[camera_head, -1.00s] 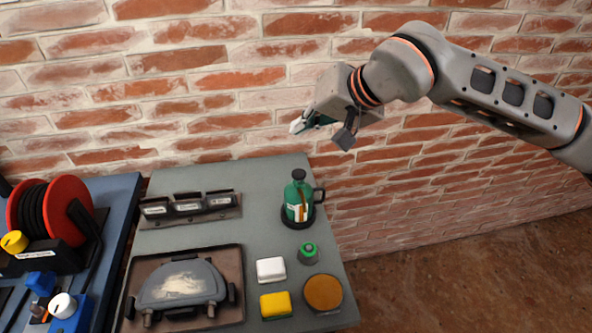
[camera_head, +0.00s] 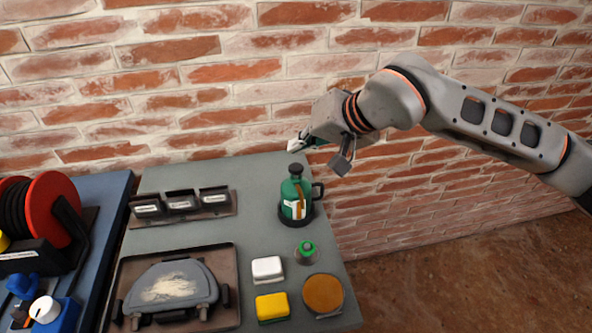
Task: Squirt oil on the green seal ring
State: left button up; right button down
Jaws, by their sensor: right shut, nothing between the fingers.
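A green oil bottle (camera_head: 293,196) with a dark cap, a handle and a pale label stands upright on a dark round base on the grey table. A small green round piece (camera_head: 306,247) sits in front of it; I cannot tell whether it is the seal ring. No other green ring is clear to see. My right gripper (camera_head: 298,144) is shut and empty, in the air above and behind the bottle's cap in the picture, apart from it. My left gripper is not in view.
A white block (camera_head: 267,267), a yellow block (camera_head: 272,305) and a round brown-topped dish (camera_head: 323,293) stand at the front right. A brown tray (camera_head: 225,262) holds a grey device. Labelled bins (camera_head: 181,202) stand behind it. A red reel (camera_head: 55,210) is at left. The brick wall (camera_head: 200,90) rises behind.

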aim_at(299, 168)
jog(key=shift+f, duration=0.85)
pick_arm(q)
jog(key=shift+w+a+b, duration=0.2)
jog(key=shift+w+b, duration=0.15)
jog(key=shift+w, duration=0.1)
pick_arm(e)
jog(key=shift+f, duration=0.2)
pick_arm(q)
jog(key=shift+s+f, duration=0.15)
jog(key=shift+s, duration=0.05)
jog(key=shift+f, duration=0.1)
pick_arm(e)
jog(key=shift+f, duration=0.15)
jog(key=shift+f, duration=0.3)
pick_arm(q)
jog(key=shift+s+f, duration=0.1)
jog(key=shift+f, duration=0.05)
pick_arm(e)
jog(key=shift+f, duration=0.1)
